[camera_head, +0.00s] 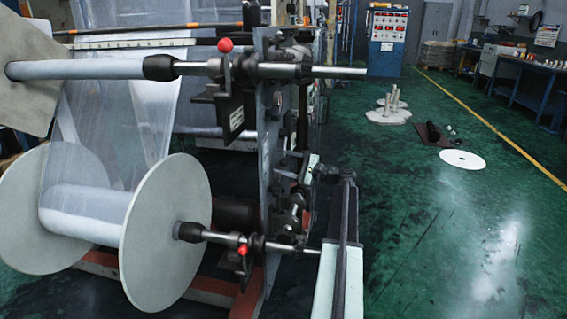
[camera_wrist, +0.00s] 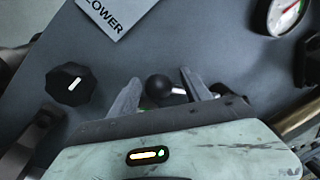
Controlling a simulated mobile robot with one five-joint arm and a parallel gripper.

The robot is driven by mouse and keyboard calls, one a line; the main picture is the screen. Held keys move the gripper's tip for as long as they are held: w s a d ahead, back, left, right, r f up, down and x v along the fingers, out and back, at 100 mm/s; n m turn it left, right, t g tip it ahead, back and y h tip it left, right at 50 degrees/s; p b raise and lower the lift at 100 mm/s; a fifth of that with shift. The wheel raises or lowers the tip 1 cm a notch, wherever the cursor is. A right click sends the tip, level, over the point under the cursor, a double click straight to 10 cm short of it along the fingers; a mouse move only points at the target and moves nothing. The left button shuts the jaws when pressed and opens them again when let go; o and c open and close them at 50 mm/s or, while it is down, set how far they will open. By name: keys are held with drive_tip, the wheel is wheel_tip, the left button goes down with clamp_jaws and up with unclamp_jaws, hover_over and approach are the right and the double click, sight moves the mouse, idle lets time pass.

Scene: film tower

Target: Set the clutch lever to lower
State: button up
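In the wrist view, a lever with a round black ball knob (camera_wrist: 158,87) and a short bright metal shaft stands out from a grey panel (camera_wrist: 185,45). It appears to be the clutch lever. My gripper (camera_wrist: 161,77) is open, with one finger on each side of the ball. I see dark gaps between the ball and the fingers, so no grip shows. A tilted label reading "LOWER" (camera_wrist: 116,14) is on the panel at the upper left. In the head view my arm reaches to the machine's side, and the lever cannot be made out there.
A black rotary knob (camera_wrist: 72,84) sits left of my gripper and a round gauge (camera_wrist: 286,15) sits at the upper right. In the head view, a large film reel (camera_head: 165,232) and red-knobbed levers stand left of my arm. The green floor (camera_head: 440,240) to the right is mostly clear.

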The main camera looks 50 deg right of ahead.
drive_tip(key=shift+s, duration=0.1)
drive_tip(key=shift+s+f, duration=0.1)
drive_tip(key=shift+s, duration=0.2)
drive_tip(key=v, duration=0.7)
drive_tip(key=shift+b, duration=0.4)
drive_tip(key=shift+d, duration=0.1)
